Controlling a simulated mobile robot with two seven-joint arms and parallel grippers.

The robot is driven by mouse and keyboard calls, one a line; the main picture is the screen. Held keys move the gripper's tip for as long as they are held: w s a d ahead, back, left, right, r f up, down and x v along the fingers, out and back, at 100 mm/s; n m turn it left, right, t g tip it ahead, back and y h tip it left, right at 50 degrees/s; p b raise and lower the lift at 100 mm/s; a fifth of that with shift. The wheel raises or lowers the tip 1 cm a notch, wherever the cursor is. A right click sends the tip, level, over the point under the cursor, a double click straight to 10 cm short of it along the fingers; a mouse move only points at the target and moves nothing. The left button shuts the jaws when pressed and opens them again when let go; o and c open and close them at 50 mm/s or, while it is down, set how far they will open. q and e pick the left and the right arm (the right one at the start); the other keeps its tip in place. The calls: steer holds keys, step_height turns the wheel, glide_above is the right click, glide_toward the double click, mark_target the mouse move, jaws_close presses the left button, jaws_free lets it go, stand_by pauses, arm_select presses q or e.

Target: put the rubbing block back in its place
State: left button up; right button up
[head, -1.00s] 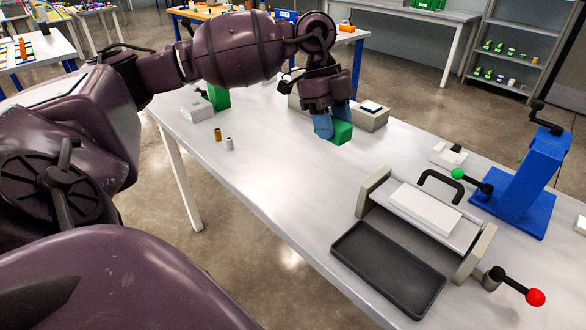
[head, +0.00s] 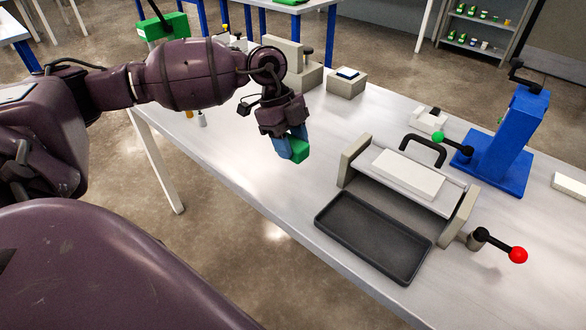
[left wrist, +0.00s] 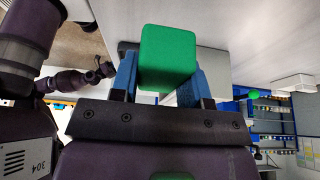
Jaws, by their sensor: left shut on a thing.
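The rubbing block appears to be the green block (head: 300,154). My left gripper (head: 288,147) is shut on it, with a blue finger on each side. The left wrist view shows the green block (left wrist: 168,57) between the blue fingers (left wrist: 160,80), sticking out past their tips. In the head view the block appears over the pale bench top, left of the press-like unit; its height above the bench is hard to judge. Its place cannot be identified for certain. My right gripper is not in view.
The grey bench (head: 245,165) holds a dark shallow tray (head: 373,238) in front of the unit with a white slab (head: 408,174). A red-knobbed lever (head: 518,255) sticks out at right. A blue stand (head: 505,140) and grey box (head: 346,86) are farther back. Bench left of the tray is clear.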

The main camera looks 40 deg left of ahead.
mark_target(296, 181)
arm_select(q)
steer(key=shift+f, duration=1.05)
step_height(296, 181, down, 5)
steer(key=shift+f+b, duration=0.2)
steer(key=shift+b, duration=0.3)
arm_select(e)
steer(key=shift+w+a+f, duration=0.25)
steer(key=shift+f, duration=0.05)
arm_select(q)
steer(key=shift+f, duration=0.15)
steer(key=o, duration=0.9)
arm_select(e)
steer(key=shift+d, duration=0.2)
